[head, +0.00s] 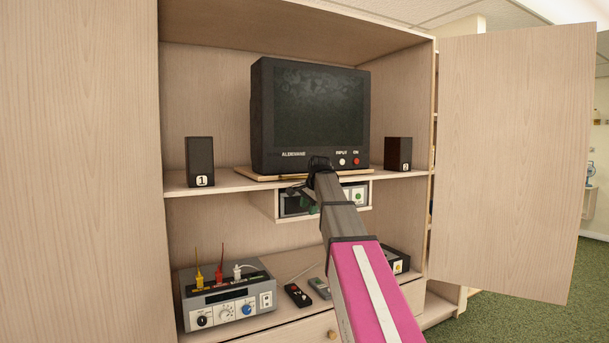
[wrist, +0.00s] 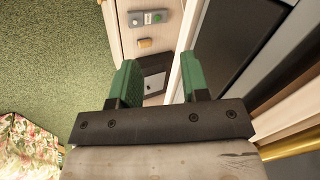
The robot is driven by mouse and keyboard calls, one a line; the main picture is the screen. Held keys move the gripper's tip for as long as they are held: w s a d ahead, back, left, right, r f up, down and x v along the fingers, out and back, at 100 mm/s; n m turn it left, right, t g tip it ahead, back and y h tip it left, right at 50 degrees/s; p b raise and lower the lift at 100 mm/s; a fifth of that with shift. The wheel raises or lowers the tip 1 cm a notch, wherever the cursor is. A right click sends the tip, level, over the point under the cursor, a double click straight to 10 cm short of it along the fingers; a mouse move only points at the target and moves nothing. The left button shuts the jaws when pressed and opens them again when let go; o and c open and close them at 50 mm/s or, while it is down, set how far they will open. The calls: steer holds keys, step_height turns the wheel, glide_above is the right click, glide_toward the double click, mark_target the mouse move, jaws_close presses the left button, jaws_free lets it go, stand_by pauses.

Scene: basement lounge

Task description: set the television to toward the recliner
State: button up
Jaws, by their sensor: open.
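The television (head: 320,108), a black boxy set, stands on a thin wooden board (head: 262,175) on the cabinet's upper shelf. Its screen faces out of the cabinet, turned slightly right in the head view. My gripper (head: 302,198) is in front of the television's base and the shelf edge, partly hidden by my arm. In the wrist view its two green fingers (wrist: 158,75) are apart with nothing held between them. I cannot tell from the head view whether it touches the board. No recliner shows clearly; floral fabric (wrist: 28,148) at the wrist view's lower left may belong to one.
Small speakers (head: 200,161) (head: 398,154) flank the television. A box hangs under the shelf (head: 355,193). Below are a grey device with plugs (head: 230,294) and remotes (head: 297,295). The open cabinet door (head: 515,160) stands at right. Green carpet (wrist: 45,55) is clear.

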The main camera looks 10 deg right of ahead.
mark_target(303, 176)
step_height(303, 176, up, 21)
steer(key=w+m+t, duration=0.1)
steer(key=m, duration=0.2)
steer(key=x, duration=1.1)
steer(key=shift+w+d, duration=0.1)
steer(key=shift+d, duration=0.2)
jaws_close()
